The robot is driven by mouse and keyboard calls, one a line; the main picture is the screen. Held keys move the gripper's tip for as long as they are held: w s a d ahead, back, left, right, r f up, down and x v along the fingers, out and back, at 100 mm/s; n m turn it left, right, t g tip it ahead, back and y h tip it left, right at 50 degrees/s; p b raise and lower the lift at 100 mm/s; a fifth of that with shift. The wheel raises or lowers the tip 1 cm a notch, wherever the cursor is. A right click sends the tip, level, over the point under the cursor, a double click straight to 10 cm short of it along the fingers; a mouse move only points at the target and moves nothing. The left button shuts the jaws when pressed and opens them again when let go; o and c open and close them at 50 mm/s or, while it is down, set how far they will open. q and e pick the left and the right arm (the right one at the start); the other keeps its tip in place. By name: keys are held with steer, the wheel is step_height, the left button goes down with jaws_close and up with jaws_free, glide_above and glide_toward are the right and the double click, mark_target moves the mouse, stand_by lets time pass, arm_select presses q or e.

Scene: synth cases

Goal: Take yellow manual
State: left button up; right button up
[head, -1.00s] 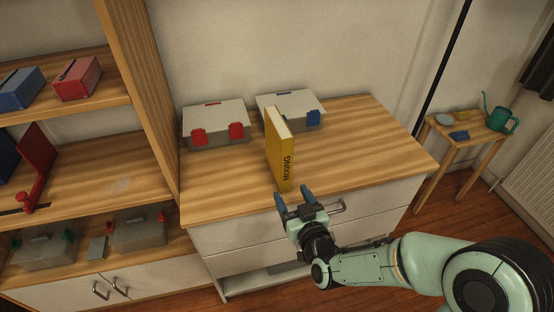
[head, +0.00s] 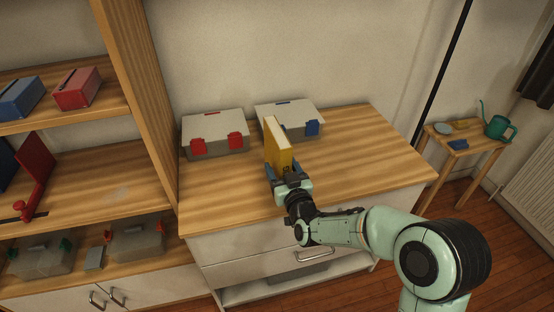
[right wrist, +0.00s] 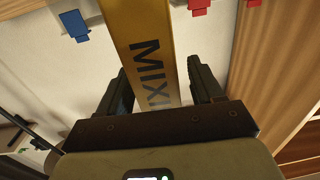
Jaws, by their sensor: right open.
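The yellow manual (head: 277,146) stands upright on the wooden top of the drawer cabinet, its spine facing me. In the right wrist view its spine (right wrist: 150,50) with dark lettering fills the middle. My right gripper (head: 281,172) is at the spine's lower part. Its two fingers (right wrist: 162,85) are open, one on each side of the manual, with a gap showing on both sides. The gripper hides the lower spine in the head view. My left gripper is in no view.
A grey case with red latches (head: 215,133) stands behind left of the manual, and one with blue latches (head: 292,117) just behind it. The cabinet top (head: 370,155) is clear to the right. A tall shelf (head: 150,100) rises at the left.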

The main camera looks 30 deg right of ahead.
steer(key=shift+w+d, duration=0.1)
steer(key=shift+w, duration=0.65)
jaws_close()
steer(key=shift+r, duration=0.15)
